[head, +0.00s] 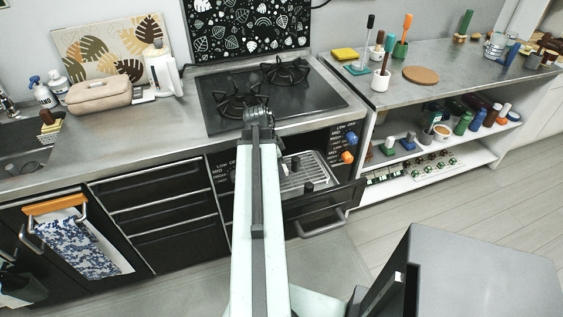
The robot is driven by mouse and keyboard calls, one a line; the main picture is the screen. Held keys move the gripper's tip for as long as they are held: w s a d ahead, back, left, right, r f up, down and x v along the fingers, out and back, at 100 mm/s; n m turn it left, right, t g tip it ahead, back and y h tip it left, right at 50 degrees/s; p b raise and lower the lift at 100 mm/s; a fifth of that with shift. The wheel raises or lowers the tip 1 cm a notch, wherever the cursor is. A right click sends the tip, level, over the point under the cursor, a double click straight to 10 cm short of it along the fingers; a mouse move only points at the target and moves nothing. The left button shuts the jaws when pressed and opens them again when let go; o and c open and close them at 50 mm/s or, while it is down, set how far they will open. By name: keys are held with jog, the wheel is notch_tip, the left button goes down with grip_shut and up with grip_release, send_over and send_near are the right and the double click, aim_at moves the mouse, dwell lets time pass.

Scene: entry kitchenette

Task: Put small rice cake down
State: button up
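My arm reaches forward from the bottom middle. My gripper (257,113) is at its far end, over the front part of the black stove top (308,97), near the left burner. The gripper is small and dark against the stove, and I cannot tell whether its fingers are open or shut. I cannot make out a small rice cake; it may be hidden by the gripper or too small to tell. Below the stove, a grill drawer (329,222) is pulled out, with a metal rack (292,181) to the right of my arm.
A beige case (99,95) and a paper towel roll (160,72) stand on the left counter (130,128). At right, a shelf unit's top (437,68) holds a round brown board (421,75) and utensils in cups. The open drawer juts out over the floor.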

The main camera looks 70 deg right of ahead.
jog(key=shift+o, duration=1.2)
jog(key=shift+r, duration=0.1)
jog(key=p+v, duration=1.2)
jog(key=shift+w, duration=0.15)
